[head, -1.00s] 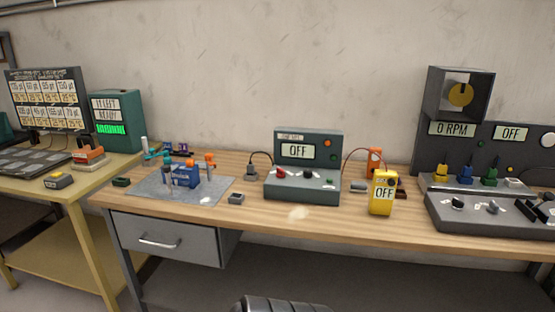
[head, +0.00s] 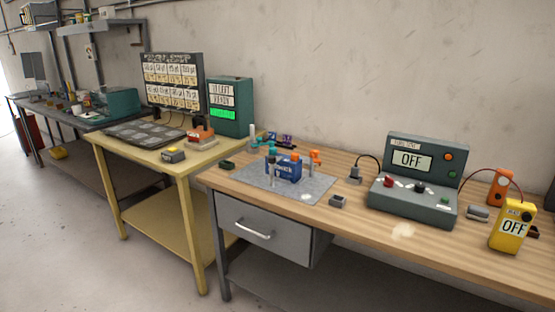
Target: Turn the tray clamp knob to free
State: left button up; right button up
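A dark tray (head: 146,134) with several grey flat cells lies on the yellow table at the left. An orange-and-grey device (head: 200,136) stands at its right edge. A small grey-and-yellow box (head: 173,155) sits in front of that. On the wooden bench, a blue device (head: 288,168) with orange and teal parts stands on a grey mat (head: 317,187). I cannot tell which small part is the tray clamp knob, nor its setting. Neither of my grippers is in view.
A green terminal (head: 230,106) and a label board (head: 172,82) stand behind the tray. A green power supply (head: 415,205) reading OFF and a yellow meter (head: 511,226) reading OFF stand on the wooden bench (head: 355,230). Open floor (head: 70,225) lies at the left.

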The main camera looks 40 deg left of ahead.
aim_at(272, 161)
jog(key=u, duration=1.15)
